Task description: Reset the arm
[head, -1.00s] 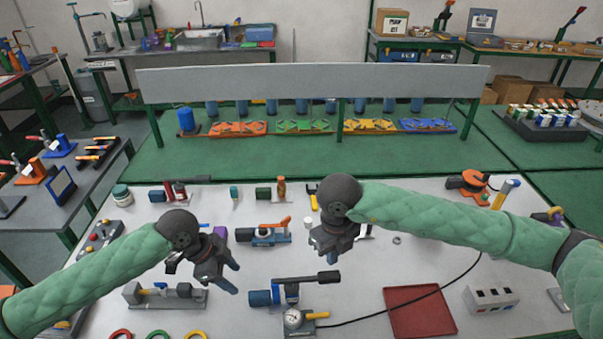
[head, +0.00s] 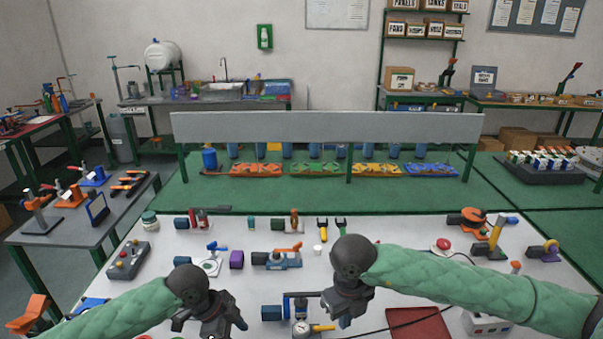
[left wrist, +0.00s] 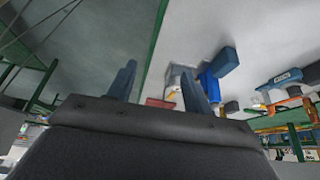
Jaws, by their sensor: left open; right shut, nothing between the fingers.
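My left gripper (head: 210,324) is low at the front left of the white table (head: 130,290). The bottom edge of the head view cuts it off there. In the left wrist view its two fingers (left wrist: 160,90) stand apart with nothing between them. My right gripper (head: 346,316) is above the front middle of the table, fingers down and together, holding nothing. It is close beside the blue device with a gauge (head: 300,327); I cannot tell whether they touch.
An orange-handled clamp (head: 283,257) and a purple block (head: 237,260) lie mid-table. A red tray (head: 418,324) lies right of the right gripper, with a black cable near it. A grey panel (head: 325,128) on green posts stands behind. A grey side table (head: 60,232) is at left.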

